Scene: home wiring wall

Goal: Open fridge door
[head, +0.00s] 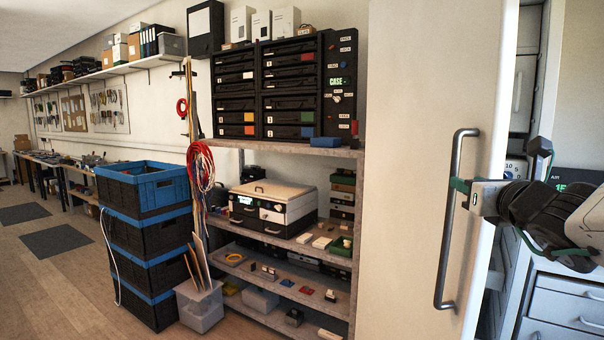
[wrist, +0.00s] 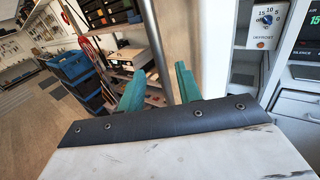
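The tall white fridge door (head: 410,120) stands at the right of the head view. It has a grey vertical bar handle (head: 447,240) near its right edge. The handle also shows in the wrist view (wrist: 154,40), running down between my fingers. My gripper (head: 463,188) is at the upper part of the handle, reaching in from the right. In the wrist view my gripper (wrist: 158,88) has its two green fingers apart, one on each side of the bar. A gap shows between the left finger and the bar; the right finger is close to it.
Past the door's right edge are a dial panel (wrist: 265,22) and grey drawers (head: 565,300). Left of the door stand a loaded shelf rack (head: 345,153) and stacked blue-black crates (head: 145,225). Open wooden floor (head: 65,290) lies at the far left.

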